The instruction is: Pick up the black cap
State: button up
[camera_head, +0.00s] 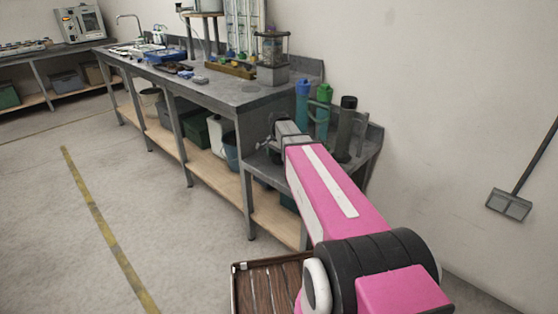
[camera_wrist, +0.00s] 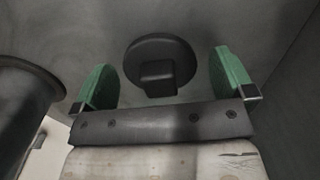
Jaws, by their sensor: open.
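A round black cap (camera_wrist: 160,52) with a square raised knob is in the wrist view, against a grey surface. It lies between the two green finger pads of my gripper (camera_wrist: 164,72), with a gap on each side. My gripper is open and holds nothing. In the head view my gripper (camera_head: 272,138) is beside the near end of the bench, left of several upright cylinders, and the cap cannot be made out there. A tall cylinder with a black top (camera_head: 348,103) stands right of the blue-topped (camera_head: 303,88) and green-topped (camera_head: 324,93) ones.
A large dark cylinder (camera_wrist: 25,105) is close on the left in the wrist view. The grey bench (camera_head: 235,93) carries lab items and a clear-walled device (camera_head: 271,50). Bins stand on its lower shelf. The floor (camera_head: 150,200) to the left is open.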

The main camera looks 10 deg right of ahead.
jog(key=c, duration=0.9)
jog(key=shift+c, duration=0.2)
jog(key=shift+r, duration=0.1)
